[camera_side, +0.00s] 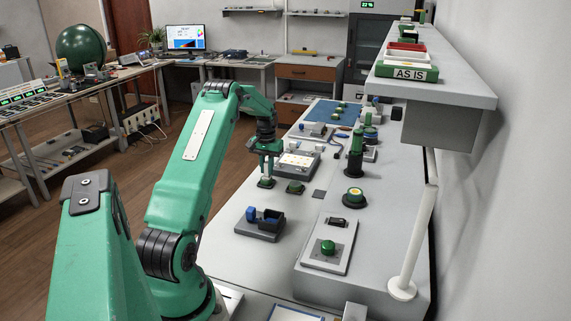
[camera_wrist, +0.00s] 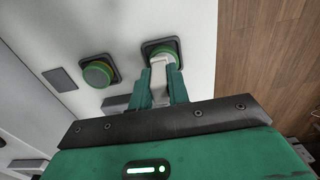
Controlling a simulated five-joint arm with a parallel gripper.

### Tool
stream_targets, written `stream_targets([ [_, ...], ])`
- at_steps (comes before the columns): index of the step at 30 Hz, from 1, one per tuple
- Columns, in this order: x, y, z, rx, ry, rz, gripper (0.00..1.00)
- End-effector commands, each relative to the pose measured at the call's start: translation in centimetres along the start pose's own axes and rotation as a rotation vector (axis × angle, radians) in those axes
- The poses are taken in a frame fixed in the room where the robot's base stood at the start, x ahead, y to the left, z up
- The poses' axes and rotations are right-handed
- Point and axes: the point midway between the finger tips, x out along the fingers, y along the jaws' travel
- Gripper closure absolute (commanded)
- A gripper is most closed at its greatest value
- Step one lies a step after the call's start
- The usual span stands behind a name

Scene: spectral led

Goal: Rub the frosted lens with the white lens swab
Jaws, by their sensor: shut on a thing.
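Two green domed lenses sit on dark square bases on the pale bench. One lens (camera_wrist: 162,47) lies right at my gripper (camera_wrist: 160,72), and its base (camera_side: 266,184) shows under my gripper (camera_side: 267,174) in the side view. The other lens (camera_wrist: 97,74) has a yellowish rim and stands apart to the left; it also shows in the side view (camera_side: 295,187). My gripper is shut on the white lens swab (camera_wrist: 158,73), whose end overlaps the near lens. I cannot tell whether it touches. The fingers hide part of the swab, and the frosting is not clear.
A lit panel box (camera_side: 297,163) stands behind the lenses. A grey tray with blue and dark blocks (camera_side: 259,229) is nearer. A panel with a green knob (camera_side: 328,248) and a yellow-topped green device (camera_side: 353,196) lie to the right. A dark flat square (camera_wrist: 60,79) lies beyond the second lens.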

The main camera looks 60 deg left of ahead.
Motion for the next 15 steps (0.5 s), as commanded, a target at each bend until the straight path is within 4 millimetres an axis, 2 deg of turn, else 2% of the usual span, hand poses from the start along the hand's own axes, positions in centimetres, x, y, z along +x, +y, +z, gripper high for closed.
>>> stream_targets([
  [6, 0.23, 1.36, 0.11, 0.001, -0.004, 0.000, 1.00],
  [15, 0.31, 1.50, 0.16, 0.001, -0.006, 0.000, 1.00],
])
